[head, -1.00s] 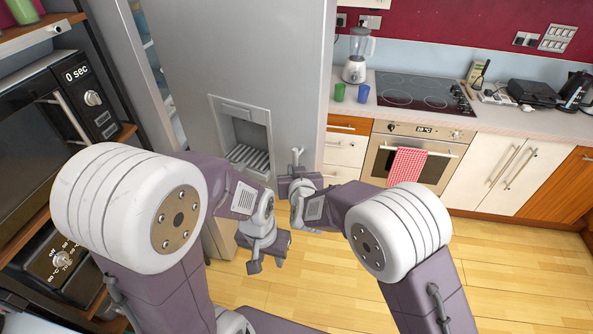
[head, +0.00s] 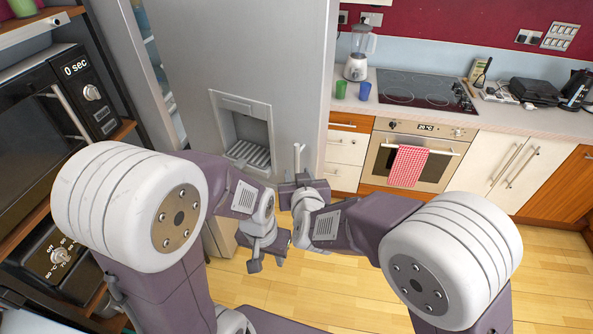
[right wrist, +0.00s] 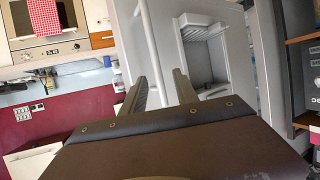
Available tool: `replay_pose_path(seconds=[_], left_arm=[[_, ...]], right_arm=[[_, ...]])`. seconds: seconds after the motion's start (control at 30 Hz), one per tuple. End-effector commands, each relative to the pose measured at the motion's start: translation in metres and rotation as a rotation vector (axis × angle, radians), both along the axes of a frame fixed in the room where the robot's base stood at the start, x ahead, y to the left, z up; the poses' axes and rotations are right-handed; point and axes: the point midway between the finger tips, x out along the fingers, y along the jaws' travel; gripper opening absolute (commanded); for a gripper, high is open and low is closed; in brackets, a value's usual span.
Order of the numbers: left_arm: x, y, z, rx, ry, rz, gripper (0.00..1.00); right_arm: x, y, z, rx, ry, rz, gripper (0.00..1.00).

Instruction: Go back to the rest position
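My right gripper (head: 298,165) is in front of the grey fridge door (head: 230,60), just right of its dispenser recess. In the right wrist view its two fingers (right wrist: 160,90) stand apart, with no object held between them. A long grey bar (right wrist: 151,45) on the fridge shows beyond the fingers; I cannot tell if they touch it. My left gripper (head: 256,262) hangs lower, below the dispenser and close to the right forearm. Its fingertips are small and partly edge-on, so its opening is unclear.
A microwave (head: 40,130) on wooden shelves stands close on the left. The fridge is ajar, with blue-tinted shelves showing at its left edge. The counter (head: 440,113), with blender (head: 359,55) and oven (head: 415,160), is at back right. Wooden floor is clear at lower right.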

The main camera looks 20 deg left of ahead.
Motion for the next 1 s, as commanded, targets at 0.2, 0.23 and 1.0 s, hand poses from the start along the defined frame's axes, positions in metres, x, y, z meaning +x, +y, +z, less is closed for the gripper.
replay_pose_path(seconds=[0.2,0.23,1.0], left_arm=[[0.0,0.0,-0.002,0.0,0.0,0.0,0.36],[0.0,0.0,-0.001,0.0,0.0,0.0,0.36],[0.0,0.0,-0.042,0.0,0.0,0.0,0.36]], right_arm=[[-0.013,-0.006,0.006,-0.001,0.0,0.0,0.36],[-0.013,-0.006,0.006,-0.001,0.0,0.0,0.36],[0.061,-0.27,-0.023,-0.03,0.108,-0.409,0.36]])
